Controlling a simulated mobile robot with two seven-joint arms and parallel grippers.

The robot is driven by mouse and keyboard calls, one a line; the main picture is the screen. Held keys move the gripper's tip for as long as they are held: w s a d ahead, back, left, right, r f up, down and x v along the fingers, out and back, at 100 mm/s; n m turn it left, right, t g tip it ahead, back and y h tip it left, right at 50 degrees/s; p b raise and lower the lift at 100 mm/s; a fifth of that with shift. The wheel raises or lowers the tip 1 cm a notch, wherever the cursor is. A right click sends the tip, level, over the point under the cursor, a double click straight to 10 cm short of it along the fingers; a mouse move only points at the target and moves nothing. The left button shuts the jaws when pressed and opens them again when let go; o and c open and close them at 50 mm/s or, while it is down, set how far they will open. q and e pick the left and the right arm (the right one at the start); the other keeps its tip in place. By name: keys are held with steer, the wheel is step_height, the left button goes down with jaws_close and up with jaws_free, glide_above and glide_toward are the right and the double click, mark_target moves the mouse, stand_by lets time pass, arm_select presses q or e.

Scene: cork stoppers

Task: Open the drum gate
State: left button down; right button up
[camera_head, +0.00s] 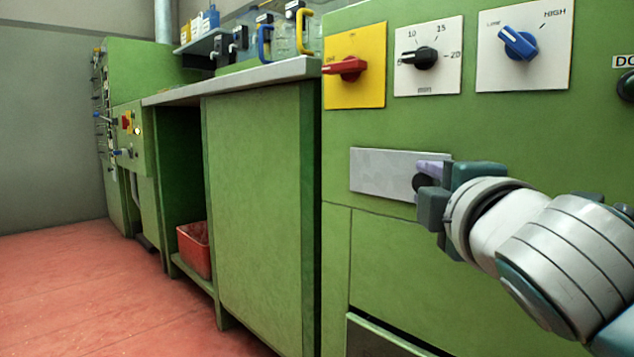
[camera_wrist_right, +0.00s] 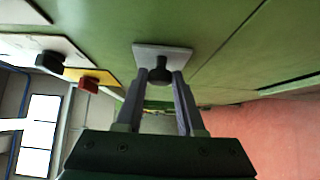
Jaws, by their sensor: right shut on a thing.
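A green machine front (camera_head: 450,125) fills the right of the head view. A pale metal plate (camera_head: 375,172) is fixed on it below the dials, and a round black knob (camera_head: 421,183) sticks out from the plate's right part. The plate (camera_wrist_right: 178,50) and knob (camera_wrist_right: 160,66) also show in the right wrist view. My right gripper (camera_head: 432,187) is shut on the black knob, with one finger on each side of it in the wrist view (camera_wrist_right: 161,78). Any label for the drum gate is not readable. My left gripper is not in view.
Above the plate are a red switch on yellow (camera_head: 345,66), a black timer dial (camera_head: 419,57) and a blue dial (camera_head: 518,42). A green bench (camera_head: 255,200) stands left, with a red bin (camera_head: 194,248) under it. The reddish floor (camera_head: 90,290) is clear.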

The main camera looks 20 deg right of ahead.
jaws_close()
stand_by(0.8)
